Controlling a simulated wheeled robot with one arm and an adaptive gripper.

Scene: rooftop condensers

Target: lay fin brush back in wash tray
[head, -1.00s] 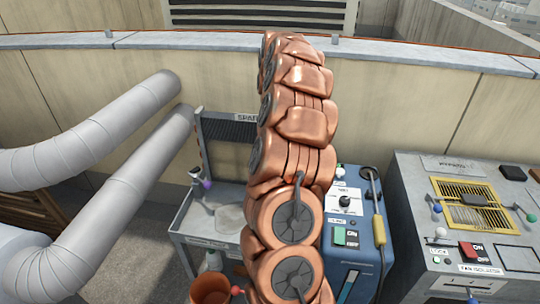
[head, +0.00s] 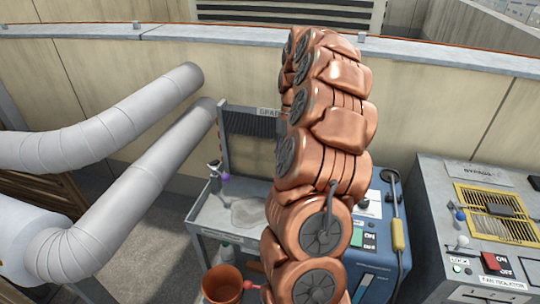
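A grey bench (head: 208,228) with a shallow tray-like top stands left of my arm. A pale wet-looking patch lies in it, and a small upright item with a purple part (head: 225,177) stands at its left rim. I cannot tell for sure that this top is the wash tray. I cannot make out the fin brush. A dark block (head: 507,211) lies on a yellow grille on the right cabinet, too small to identify. My copper arm rises through the middle and hides part of the bench. My gripper is not visible.
A blue unit (head: 378,255) with a green switch and a yellow-handled tool (head: 398,230) stands right of my arm. The grey cabinet (head: 440,205) with a red switch is further right. An orange bucket (head: 222,284) stands below the bench. Large grey ducts (head: 130,180) fill the left.

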